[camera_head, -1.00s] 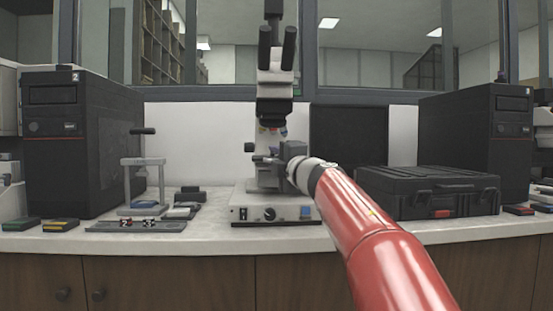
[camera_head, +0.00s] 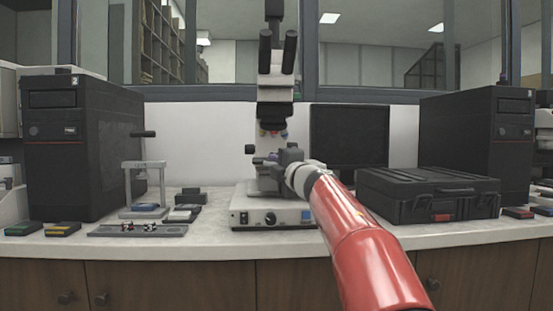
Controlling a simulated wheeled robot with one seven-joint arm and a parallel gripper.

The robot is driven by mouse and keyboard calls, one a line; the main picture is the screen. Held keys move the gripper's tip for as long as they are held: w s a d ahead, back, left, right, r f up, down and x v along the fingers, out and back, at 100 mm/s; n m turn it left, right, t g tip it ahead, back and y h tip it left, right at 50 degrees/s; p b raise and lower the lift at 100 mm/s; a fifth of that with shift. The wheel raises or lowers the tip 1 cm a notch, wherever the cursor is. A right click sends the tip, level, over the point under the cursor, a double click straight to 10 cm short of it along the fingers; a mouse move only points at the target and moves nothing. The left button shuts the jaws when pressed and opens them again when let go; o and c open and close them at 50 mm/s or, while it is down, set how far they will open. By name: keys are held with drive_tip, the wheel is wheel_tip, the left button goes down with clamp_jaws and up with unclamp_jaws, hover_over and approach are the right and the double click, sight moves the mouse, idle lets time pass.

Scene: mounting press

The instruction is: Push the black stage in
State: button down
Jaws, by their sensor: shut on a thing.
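A white microscope (camera_head: 275,80) with dark eyepieces stands on the bench at the middle. Its black stage (camera_head: 263,161) shows only in part, under the coloured objectives and above the white base (camera_head: 257,216). My gripper (camera_head: 281,156) reaches in from the right at stage height, at the stage's right side. It is shut on what appears to be the stage's edge. The fingertips are small and partly hidden by the gripper body, so the exact contact is unclear. My red arm runs from the lower right up to it.
A small press stand (camera_head: 146,166) and a grey tray (camera_head: 137,230) are at the left. A black case (camera_head: 427,194) stands close right of my arm. Computer towers (camera_head: 70,150) (camera_head: 476,140) flank the bench. A dark panel (camera_head: 349,137) stands behind.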

drive_tip(key=shift+s+r, duration=0.15)
drive_tip(key=shift+r, duration=0.2)
drive_tip(key=c, duration=1.5)
unclamp_jaws()
drive_tip(key=shift+f, duration=0.1)
drive_tip(key=shift+b+v, duration=1.2)
drive_tip(key=shift+v, duration=2.7)
